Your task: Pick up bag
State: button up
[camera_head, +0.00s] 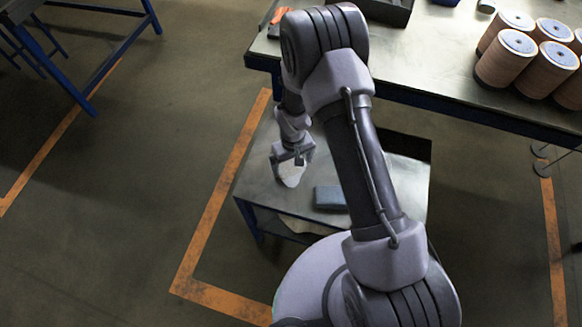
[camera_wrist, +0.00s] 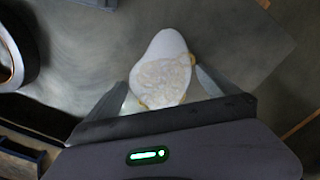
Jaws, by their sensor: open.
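The bag (camera_wrist: 163,70) is pale, with a smooth white upper part and a lumpy beige lower part. In the wrist view it lies between the two fingers of my gripper (camera_wrist: 165,88), which stand apart on either side of it. In the head view the bag (camera_head: 291,174) shows as a pale patch on the small low metal table (camera_head: 270,199), just under my gripper (camera_head: 292,155). My gripper is open. Whether the fingers touch the bag, I cannot tell. The gripper hides part of the bag in the head view.
A blue-grey box (camera_head: 329,198) lies right of the bag on the low table.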

jog(key=shift+r, duration=0.15)
jog(key=c, duration=1.8)
jog(key=shift+c, duration=0.2)
